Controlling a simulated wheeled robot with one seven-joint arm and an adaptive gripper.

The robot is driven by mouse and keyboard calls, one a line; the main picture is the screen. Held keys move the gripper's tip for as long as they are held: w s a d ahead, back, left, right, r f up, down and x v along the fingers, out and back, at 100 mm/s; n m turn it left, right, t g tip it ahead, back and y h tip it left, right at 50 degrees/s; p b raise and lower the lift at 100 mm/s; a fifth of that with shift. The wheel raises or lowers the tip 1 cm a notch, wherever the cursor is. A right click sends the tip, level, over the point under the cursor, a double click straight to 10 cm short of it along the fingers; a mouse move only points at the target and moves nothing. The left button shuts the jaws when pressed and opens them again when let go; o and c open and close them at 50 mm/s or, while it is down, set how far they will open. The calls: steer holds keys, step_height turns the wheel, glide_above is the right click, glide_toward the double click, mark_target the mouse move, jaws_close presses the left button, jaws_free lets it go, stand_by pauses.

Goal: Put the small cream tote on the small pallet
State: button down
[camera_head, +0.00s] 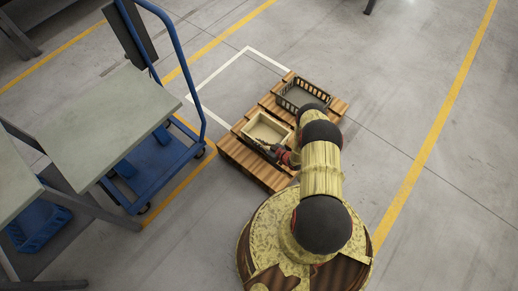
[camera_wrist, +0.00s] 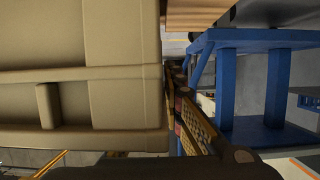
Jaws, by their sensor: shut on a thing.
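The small cream tote (camera_head: 252,141) is over the left part of the wooden pallet (camera_head: 243,156) in the head view. Whether it rests on the boards or hangs just above them, I cannot tell. My gripper (camera_head: 270,147) is shut on the tote's near wall. In the wrist view the tote (camera_wrist: 75,85) fills the left side, with my gripper (camera_wrist: 182,100) at its right edge. A wooden surface (camera_wrist: 195,15) shows at the top there. My arm hides part of the pallet's right side.
A dark slatted crate (camera_head: 291,104) sits on the pallet's far right part. A blue cart (camera_head: 163,165) stands left of the pallet, beside a grey-topped table (camera_head: 105,120). A white floor outline (camera_head: 215,73) lies behind the pallet. The floor to the right is open.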

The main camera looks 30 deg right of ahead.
steer(key=shift+s+d+f, duration=0.15)
steer(key=shift+s+f, duration=0.1)
steer(key=shift+f, duration=0.05)
steer(key=shift+s+d+f+b, duration=0.1)
steer(key=shift+s+f+b, duration=0.1)
steer(key=shift+f+b, duration=1.15)
steer(key=shift+f+p, duration=0.45)
steer(key=shift+f, duration=0.1)
steer(key=c, duration=1.9)
jaws_free()
